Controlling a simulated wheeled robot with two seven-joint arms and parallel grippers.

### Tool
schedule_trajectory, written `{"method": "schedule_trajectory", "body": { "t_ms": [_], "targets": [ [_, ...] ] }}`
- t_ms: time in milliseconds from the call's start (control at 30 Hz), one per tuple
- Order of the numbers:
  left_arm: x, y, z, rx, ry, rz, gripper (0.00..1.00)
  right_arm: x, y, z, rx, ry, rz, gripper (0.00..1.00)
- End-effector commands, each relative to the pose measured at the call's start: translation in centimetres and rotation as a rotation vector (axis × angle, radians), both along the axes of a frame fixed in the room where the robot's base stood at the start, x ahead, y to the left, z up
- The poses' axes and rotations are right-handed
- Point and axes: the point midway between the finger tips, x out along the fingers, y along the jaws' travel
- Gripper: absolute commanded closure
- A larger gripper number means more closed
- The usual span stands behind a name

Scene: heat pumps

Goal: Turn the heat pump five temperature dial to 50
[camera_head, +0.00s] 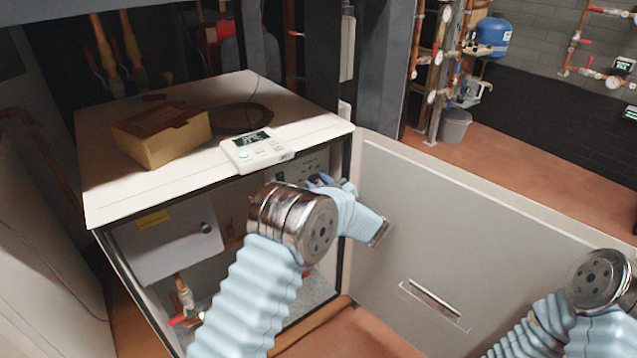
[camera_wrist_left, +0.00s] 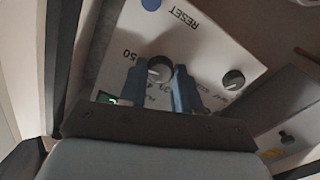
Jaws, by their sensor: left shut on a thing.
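The heat pump (camera_head: 93,205) is a white cabinet with its front open and a control panel (camera_head: 300,168) inside. My left gripper (camera_head: 320,182) reaches to this panel; its fingers are partly hidden by my arm in the head view. In the left wrist view, the blue fingers of the left gripper (camera_wrist_left: 158,84) are shut on the temperature dial (camera_wrist_left: 158,68), one on each side. The dial is a dark knob with a light face. A "50" is printed left of it; the exact pointer direction is unclear. My right gripper is out of view; only its arm shows at lower right.
A second knob (camera_wrist_left: 233,79) sits beside the dial, and a blue button (camera_wrist_left: 151,4) is near "RESET". A cardboard box (camera_head: 160,135), a black cable and a white controller (camera_head: 255,150) lie on top of the cabinet. The open door panel (camera_head: 450,220) stands to the right.

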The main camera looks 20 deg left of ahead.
Motion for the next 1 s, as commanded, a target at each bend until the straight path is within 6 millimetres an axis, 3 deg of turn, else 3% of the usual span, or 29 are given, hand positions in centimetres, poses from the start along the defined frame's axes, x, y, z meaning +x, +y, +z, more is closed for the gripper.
{"method": "schedule_trajectory", "body": {
  "t_ms": [267,300,467,767,1000],
  "targets": [
    [0.0,-0.1,-0.2,-0.001,0.006,-0.002,0.98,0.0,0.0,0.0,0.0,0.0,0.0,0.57],
    [0.0,-0.1,-0.2,-0.001,0.006,-0.002,0.66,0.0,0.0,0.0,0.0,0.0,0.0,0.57],
    [0.0,-0.1,-0.2,0.0,0.004,-0.001,0.42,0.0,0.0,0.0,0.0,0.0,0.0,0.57],
    [-0.1,-0.2,-0.1,-0.001,0.002,-0.002,0.42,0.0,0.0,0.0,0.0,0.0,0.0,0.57],
    [-2.3,-3.2,-0.2,-0.001,0.002,-0.005,0.42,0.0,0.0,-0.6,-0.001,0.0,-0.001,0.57]
  ]
}}
